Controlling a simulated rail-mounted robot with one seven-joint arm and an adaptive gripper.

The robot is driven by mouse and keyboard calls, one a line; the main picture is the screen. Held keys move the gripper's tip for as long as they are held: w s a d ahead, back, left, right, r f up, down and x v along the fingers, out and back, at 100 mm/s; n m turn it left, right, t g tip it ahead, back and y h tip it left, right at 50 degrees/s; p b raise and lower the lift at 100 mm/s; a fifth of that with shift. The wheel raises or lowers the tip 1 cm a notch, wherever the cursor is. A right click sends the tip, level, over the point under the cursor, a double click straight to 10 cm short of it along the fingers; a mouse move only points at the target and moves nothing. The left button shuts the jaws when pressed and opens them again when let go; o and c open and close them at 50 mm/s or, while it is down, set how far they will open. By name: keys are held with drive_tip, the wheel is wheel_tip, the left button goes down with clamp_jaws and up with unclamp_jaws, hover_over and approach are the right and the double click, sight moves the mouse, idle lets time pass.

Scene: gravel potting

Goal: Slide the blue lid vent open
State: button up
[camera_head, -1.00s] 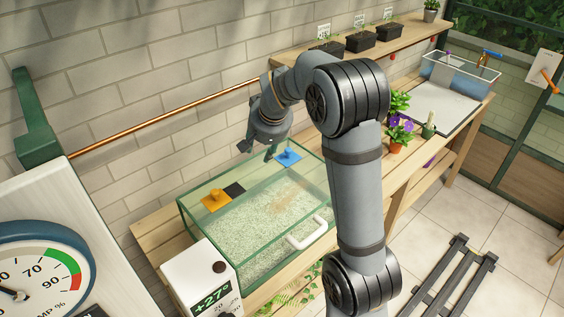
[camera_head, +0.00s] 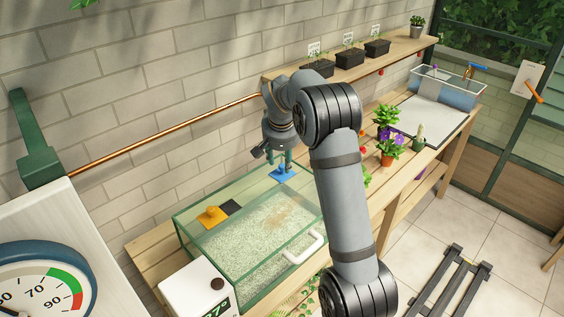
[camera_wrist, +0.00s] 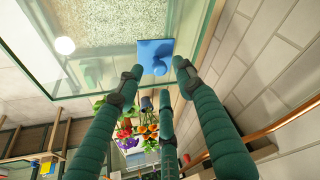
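The blue lid vent (camera_head: 283,175) is a flat square plate with a round knob, at the back right of the glass tank's lid. It also shows in the wrist view (camera_wrist: 152,50), with its knob (camera_wrist: 159,68) toward the fingers. My gripper (camera_head: 282,161) points down right above the vent. Its green fingers are spread apart and empty in the wrist view (camera_wrist: 160,78), with the knob between the two upper fingertips. I cannot tell whether any finger touches it. No dark opening shows beside the blue plate.
The glass tank (camera_head: 183,240) holds pale gravel. A white handle (camera_head: 304,248) is at the front. The brick wall is close behind; potted flowers (camera_head: 391,145) stand to the right.

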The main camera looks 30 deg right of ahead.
sight(282, 170)
drive_tip(key=shift+x, duration=1.35)
drive_tip(key=shift+c, duration=0.9)
drive_tip(key=c, duration=0.7)
drive_tip(key=shift+r, duration=0.1)
clamp_jaws()
